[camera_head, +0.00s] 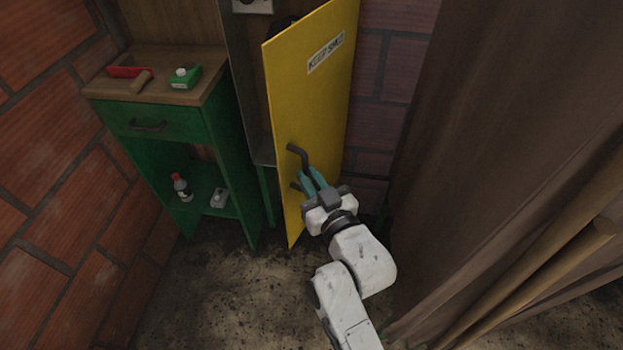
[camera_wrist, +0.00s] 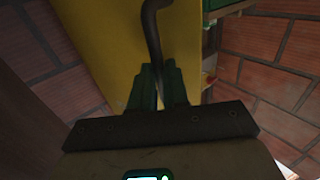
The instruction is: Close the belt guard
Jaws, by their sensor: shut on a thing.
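The belt guard (camera_head: 312,110) is a tall yellow panel with a "KEEP SHUT" label, standing open and swung out from the wall unit. A dark bent handle (camera_head: 298,157) is on its face near the free lower edge. My gripper (camera_head: 309,180) has its teal fingers at the handle and is shut on it. In the wrist view the handle (camera_wrist: 152,30) runs down between my fingers (camera_wrist: 157,88), with the yellow guard (camera_wrist: 100,40) behind. The fingers hide the part of the handle that they hold.
A green cabinet (camera_head: 165,120) stands left of the guard, with a red tray (camera_head: 127,71), a green container (camera_head: 185,76) and a bottle (camera_head: 182,187). The dirt floor (camera_head: 225,290) in front is clear.

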